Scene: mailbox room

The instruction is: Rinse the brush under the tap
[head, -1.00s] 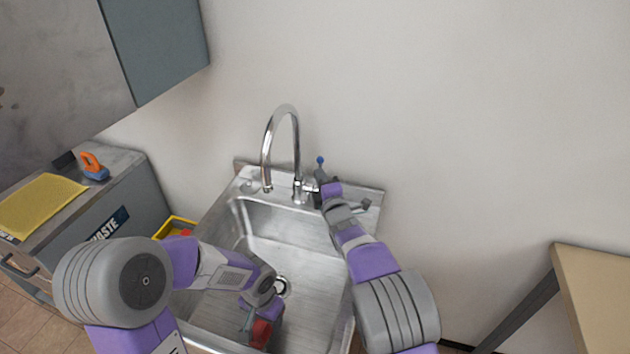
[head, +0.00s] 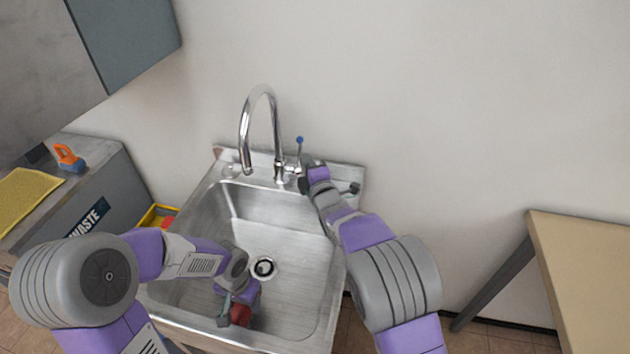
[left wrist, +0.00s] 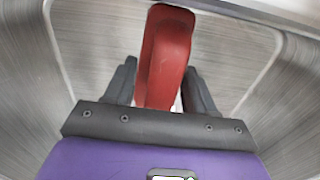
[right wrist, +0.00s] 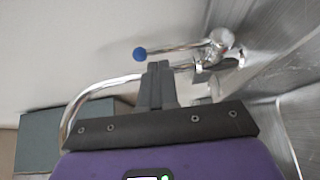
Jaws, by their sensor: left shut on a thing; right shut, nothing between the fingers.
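The chrome tap (head: 262,110) arches over the back of the steel sink (head: 285,225). Its lever (head: 299,153) has a blue knob and stands up at the tap's right; no water shows at the spout. My right gripper (head: 308,163) is shut and empty close beside the lever. In the right wrist view its closed fingers (right wrist: 158,82) are just in front of the lever (right wrist: 175,49). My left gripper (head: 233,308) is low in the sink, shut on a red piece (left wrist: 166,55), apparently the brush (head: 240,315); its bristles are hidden.
The drain (head: 263,267) is behind my left gripper. At left, a waste cabinet (head: 105,185) carries a yellow cloth (head: 25,200) and an orange-handled blue tool (head: 68,158). A yellow bin (head: 155,215) is beside the sink. A table (head: 585,255) stands at right.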

